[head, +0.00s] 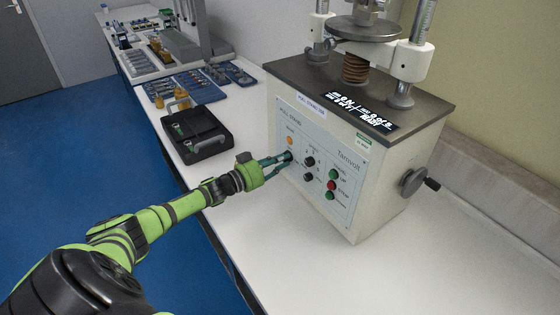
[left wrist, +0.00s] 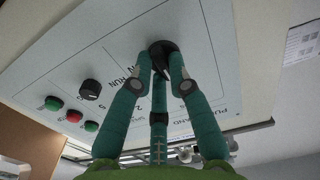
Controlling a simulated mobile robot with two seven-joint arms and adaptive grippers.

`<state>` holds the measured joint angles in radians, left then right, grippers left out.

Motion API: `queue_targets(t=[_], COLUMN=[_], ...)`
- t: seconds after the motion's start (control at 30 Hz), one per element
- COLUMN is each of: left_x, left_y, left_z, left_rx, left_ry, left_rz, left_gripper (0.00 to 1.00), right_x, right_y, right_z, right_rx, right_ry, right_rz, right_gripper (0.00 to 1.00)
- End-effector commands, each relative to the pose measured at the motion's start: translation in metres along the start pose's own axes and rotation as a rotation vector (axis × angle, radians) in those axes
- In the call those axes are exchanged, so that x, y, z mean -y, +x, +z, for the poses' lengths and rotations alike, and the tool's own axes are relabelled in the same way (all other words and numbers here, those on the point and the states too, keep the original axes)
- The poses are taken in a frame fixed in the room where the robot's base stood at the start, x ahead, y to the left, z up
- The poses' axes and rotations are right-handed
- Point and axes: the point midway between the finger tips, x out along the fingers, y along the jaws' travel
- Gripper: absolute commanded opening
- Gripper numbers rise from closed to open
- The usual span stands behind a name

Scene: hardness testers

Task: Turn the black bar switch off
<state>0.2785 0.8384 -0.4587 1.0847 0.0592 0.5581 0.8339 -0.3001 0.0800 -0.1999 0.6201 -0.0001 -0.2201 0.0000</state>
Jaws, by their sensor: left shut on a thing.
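The black bar switch (left wrist: 160,47) is on the tester's pale front panel (head: 330,205). My left gripper (head: 286,158) reaches the panel's left part with its teal fingers. In the left wrist view its fingertips (left wrist: 164,78) are closed around the switch, and the bar sticks out between them. The lettering beside it includes "RUN". In the head view the fingers largely hide the switch, so its exact setting is hard to tell. My right gripper is in neither view.
Black knobs (head: 310,161), green buttons (head: 333,174) and a red button (head: 331,185) are to the right on the panel. A handwheel (head: 413,181) sticks out of the tester's side. An open black case (head: 213,147) lies on the bench left of the tester.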

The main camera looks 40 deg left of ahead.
Motion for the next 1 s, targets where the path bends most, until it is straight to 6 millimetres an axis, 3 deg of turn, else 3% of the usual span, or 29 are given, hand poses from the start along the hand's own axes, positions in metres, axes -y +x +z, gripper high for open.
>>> queue_targets(t=[0.13,0.17,0.2,0.67,1.0], left_x=[0.000,0.000,0.000,0.001,-0.001], left_y=[0.000,0.000,0.000,-0.008,-0.063], left_z=[0.000,0.000,0.000,0.001,0.002], left_rx=[0.000,0.000,0.000,0.001,0.005], left_ry=[0.000,0.000,0.000,0.001,0.000], left_rz=[0.000,0.000,0.000,-0.001,0.001], left_gripper=[0.00,0.30,0.42,0.42,0.42], right_x=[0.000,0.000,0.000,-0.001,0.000], right_y=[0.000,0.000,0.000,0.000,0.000], right_z=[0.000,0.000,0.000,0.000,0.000], right_rx=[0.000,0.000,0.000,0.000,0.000], right_ry=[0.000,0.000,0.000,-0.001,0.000], right_rz=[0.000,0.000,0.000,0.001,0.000], right_gripper=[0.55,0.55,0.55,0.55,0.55])
